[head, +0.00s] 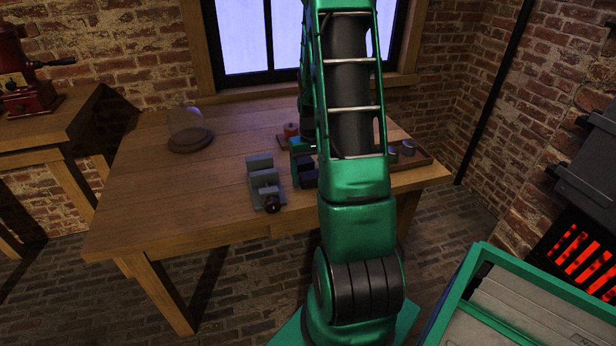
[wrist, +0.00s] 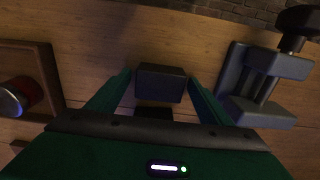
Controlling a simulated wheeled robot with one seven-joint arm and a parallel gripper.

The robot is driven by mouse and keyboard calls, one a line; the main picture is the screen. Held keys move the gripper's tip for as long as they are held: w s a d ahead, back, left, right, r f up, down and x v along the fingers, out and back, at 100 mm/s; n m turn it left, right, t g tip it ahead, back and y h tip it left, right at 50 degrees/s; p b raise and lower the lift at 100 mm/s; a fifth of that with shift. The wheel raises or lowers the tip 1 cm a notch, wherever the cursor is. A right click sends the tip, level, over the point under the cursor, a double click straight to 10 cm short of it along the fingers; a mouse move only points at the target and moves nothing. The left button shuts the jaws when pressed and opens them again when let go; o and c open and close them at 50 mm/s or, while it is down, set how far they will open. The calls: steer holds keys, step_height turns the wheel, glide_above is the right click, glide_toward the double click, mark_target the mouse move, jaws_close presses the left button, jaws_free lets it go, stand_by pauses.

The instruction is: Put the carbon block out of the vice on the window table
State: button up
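The carbon block (wrist: 160,83) is a dark grey block between my fingertips in the wrist view. It is out of the vice, over the window table (head: 140,190), just right of the vice in the head view. My gripper (wrist: 161,80) has a finger close against each side of the block and looks shut on it. In the head view my arm partly hides the gripper (head: 303,165). The grey vice (head: 264,182) stands near the table's front edge; in the wrist view the vice (wrist: 258,112) has an empty gap between its jaws. The block's exact height over the table is unclear.
A wooden tray (wrist: 55,75) lies on the other side of my gripper from the vice, with a metal-capped round item (wrist: 18,97) on it. Grey round pieces (head: 408,147) stand at the table's right. A glass dome (head: 187,125) is at the back left. The left tabletop is clear.

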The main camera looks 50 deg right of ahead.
mark_target(310, 175)
steer(key=shift+r, duration=0.15)
step_height(310, 175, up, 12)
steer(key=s+a+r, duration=0.3)
steer(key=s+a, duration=0.7)
steer(key=s+a+r, duration=0.4)
steer(key=s+a, duration=0.6)
steer(key=a, duration=0.1)
steer(key=shift+s+r, duration=0.2)
steer(key=shift+s, duration=0.1)
